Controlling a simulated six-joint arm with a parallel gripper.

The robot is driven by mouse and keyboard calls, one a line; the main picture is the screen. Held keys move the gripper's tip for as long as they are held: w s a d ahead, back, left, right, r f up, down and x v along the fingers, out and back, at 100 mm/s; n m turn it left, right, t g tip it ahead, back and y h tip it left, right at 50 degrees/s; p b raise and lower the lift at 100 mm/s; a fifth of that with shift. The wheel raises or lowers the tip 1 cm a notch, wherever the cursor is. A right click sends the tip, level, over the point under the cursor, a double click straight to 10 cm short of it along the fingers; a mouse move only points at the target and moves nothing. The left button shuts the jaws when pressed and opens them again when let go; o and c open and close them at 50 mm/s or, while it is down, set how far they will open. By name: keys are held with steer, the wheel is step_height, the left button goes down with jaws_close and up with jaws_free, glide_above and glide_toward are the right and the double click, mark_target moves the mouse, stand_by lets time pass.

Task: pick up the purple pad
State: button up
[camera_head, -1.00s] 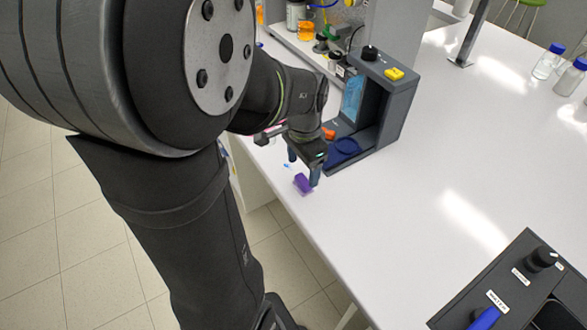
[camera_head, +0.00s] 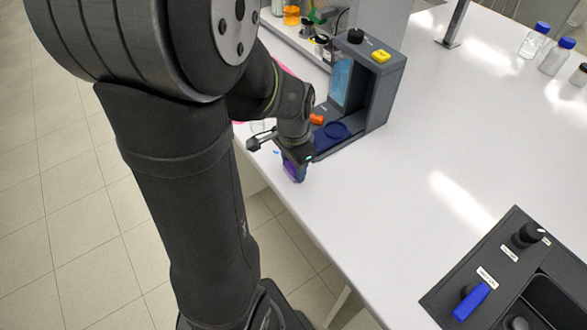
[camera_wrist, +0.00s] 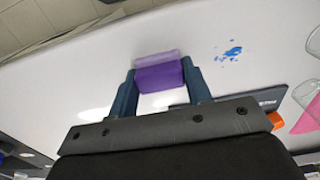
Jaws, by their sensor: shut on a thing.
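The purple pad (camera_wrist: 160,76) is a small block with a paler purple far face. In the wrist view it sits between the two dark blue fingers of my gripper (camera_wrist: 158,84), which are shut on it. In the head view the pad (camera_head: 292,174) shows under my gripper (camera_head: 293,170), close to the near left edge of the white bench (camera_head: 390,200). The fingers partly hide the pad there. I cannot tell whether it touches the bench.
A dark grey open-fronted rig (camera_head: 379,95) with a yellow top button (camera_head: 381,57) stands just behind my gripper. A blue splash (camera_wrist: 232,52) lies beside the pad. A dark console (camera_head: 500,265) is at the lower right. The middle of the bench is clear.

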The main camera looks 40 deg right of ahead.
steer(key=shift+r, duration=0.15)
steer(key=shift+r, duration=0.55)
step_height(320, 180, up, 3)
steer(key=shift+f, duration=0.1)
steer(key=s+d+r, duration=0.2)
steer(key=s+r, duration=0.4)
steer(key=s, duration=0.5)
steer(key=shift+s+r, duration=0.25)
steer(key=shift+r, duration=0.15)
steer(key=shift+o, duration=0.5)
